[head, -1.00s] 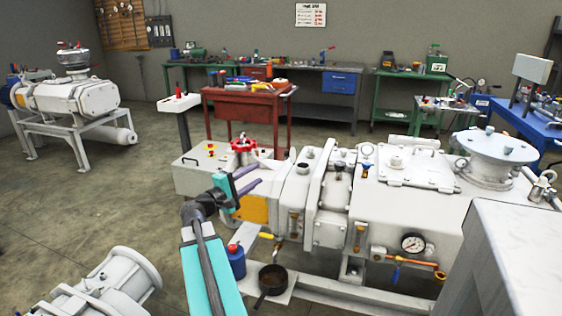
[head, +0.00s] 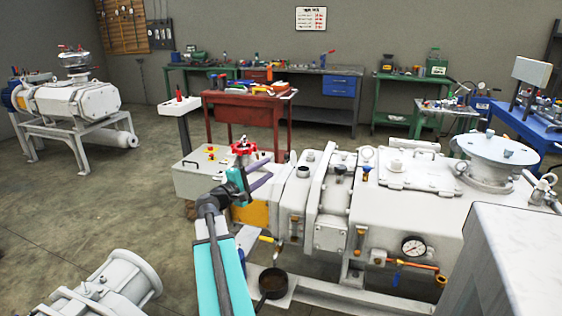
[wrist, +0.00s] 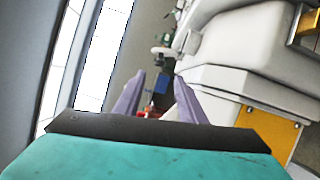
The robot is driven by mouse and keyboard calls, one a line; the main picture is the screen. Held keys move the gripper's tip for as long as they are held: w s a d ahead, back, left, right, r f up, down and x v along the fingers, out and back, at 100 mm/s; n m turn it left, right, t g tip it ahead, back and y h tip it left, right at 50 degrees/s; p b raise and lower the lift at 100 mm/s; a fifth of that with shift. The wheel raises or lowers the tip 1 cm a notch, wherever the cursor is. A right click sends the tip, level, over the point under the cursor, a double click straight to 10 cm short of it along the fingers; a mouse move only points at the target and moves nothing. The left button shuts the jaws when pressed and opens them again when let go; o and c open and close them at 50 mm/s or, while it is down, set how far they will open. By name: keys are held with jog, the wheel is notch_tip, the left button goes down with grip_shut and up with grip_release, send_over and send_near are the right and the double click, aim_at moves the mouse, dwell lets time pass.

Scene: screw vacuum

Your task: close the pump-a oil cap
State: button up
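The white pump (head: 400,215) fills the right half of the head view. Several small fittings stand on its top: a short neck with a dark top (head: 303,172), a dark knob (head: 341,170) and a ring-shaped fitting (head: 367,168). I cannot tell which is the oil cap, or whether it is open. My gripper (head: 270,168) is at the pump's left end, left of the dark-topped neck and in front of the red handwheel (head: 244,146). In the wrist view its two purple fingers (wrist: 160,85) stand apart with nothing held between them. The pump's white body (wrist: 235,80) lies to their right.
A black pan (head: 272,282) sits low in front of the pump. A pressure gauge (head: 413,246) and orange pipe (head: 425,266) project from its front. A grey block (head: 510,260) stands at right front. A red cart (head: 250,98) stands behind.

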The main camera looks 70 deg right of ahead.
jog(key=x, duration=0.9)
jog(key=shift+d, duration=0.2)
grip_shut()
jog(key=shift+a, duration=0.2)
jog(key=shift+d, duration=0.15)
